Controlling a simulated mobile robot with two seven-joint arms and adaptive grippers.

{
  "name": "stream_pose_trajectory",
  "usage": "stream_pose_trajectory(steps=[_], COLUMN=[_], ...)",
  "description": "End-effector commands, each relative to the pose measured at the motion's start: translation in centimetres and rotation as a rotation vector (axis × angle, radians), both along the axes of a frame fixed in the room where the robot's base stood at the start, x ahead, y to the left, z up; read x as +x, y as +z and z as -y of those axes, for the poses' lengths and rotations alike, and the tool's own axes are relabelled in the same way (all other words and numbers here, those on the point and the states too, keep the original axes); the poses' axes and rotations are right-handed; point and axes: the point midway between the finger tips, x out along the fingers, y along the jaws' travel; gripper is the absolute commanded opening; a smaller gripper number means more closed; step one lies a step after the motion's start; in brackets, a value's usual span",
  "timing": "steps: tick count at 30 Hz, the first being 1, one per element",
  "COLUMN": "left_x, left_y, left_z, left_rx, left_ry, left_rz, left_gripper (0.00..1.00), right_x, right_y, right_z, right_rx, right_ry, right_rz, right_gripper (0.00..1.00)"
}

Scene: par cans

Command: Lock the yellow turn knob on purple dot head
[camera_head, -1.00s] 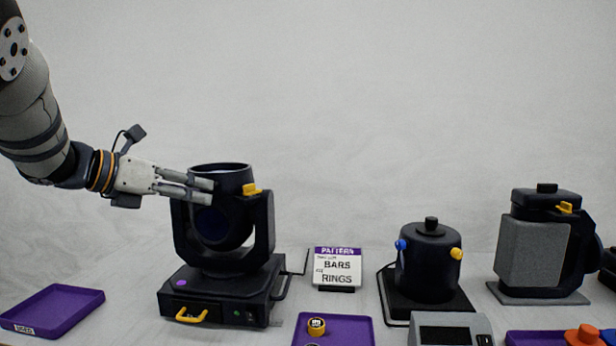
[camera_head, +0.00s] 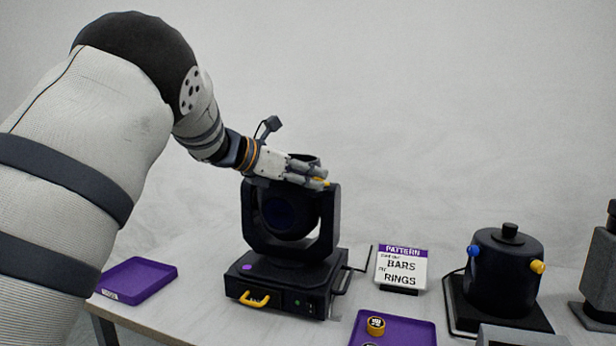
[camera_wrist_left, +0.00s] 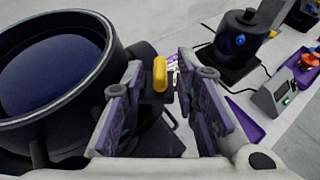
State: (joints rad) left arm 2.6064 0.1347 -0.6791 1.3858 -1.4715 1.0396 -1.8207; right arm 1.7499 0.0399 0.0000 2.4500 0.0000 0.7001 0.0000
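The purple dot head is a black moving-head light (camera_head: 290,235) on the table, with a purple dot (camera_head: 247,267) on its base and a yellow handle (camera_head: 254,300) at the base front. Its yellow turn knob (camera_head: 321,182) is at the top of the right yoke arm. In the left wrist view the yellow knob (camera_wrist_left: 160,74) stands upright in the gap between the fingers, beyond or at their tips. My left gripper (camera_wrist_left: 155,90) is open, its purple-padded fingers apart; contact with the knob cannot be told. The head's round lens (camera_wrist_left: 50,75) fills the wrist view's left. My right gripper is not in view.
A purple tray (camera_head: 140,278) lies left of the light. Right of it stand a pattern sign (camera_head: 400,268), a purple tray (camera_head: 410,330) with a yellow-rimmed disc (camera_head: 375,326), and a black canister (camera_head: 505,275) with blue and yellow knobs.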

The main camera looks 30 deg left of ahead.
Motion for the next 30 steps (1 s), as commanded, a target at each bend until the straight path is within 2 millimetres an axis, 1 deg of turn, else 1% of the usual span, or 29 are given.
stream_pose_trajectory(steps=[2, 3, 5, 6, 23, 30], left_x=[-0.02, -0.02, -0.02, -0.03, -0.08, -0.15], left_y=[-0.01, -0.01, -0.01, -0.01, 0.04, 0.01], left_z=[-0.01, -0.01, -0.01, 0.0, 0.03, 0.3], left_rx=[-0.001, -0.001, -0.001, -0.001, 0.001, 0.003], left_ry=[0.0, 0.0, 0.0, -0.001, 0.049, 0.133], left_rz=[0.0, 0.0, 0.0, 0.0, 0.0, -0.001], left_gripper=[0.28, 0.18, 0.05, 0.0, 0.0, 0.0], right_x=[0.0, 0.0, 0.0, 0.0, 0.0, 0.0], right_y=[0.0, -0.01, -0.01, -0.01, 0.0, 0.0], right_z=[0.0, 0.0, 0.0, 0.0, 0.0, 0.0], right_rx=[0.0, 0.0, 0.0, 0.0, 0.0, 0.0], right_ry=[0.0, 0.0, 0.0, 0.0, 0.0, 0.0], right_rz=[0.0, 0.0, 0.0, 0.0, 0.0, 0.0], right_gripper=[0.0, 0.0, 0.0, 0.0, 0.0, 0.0])
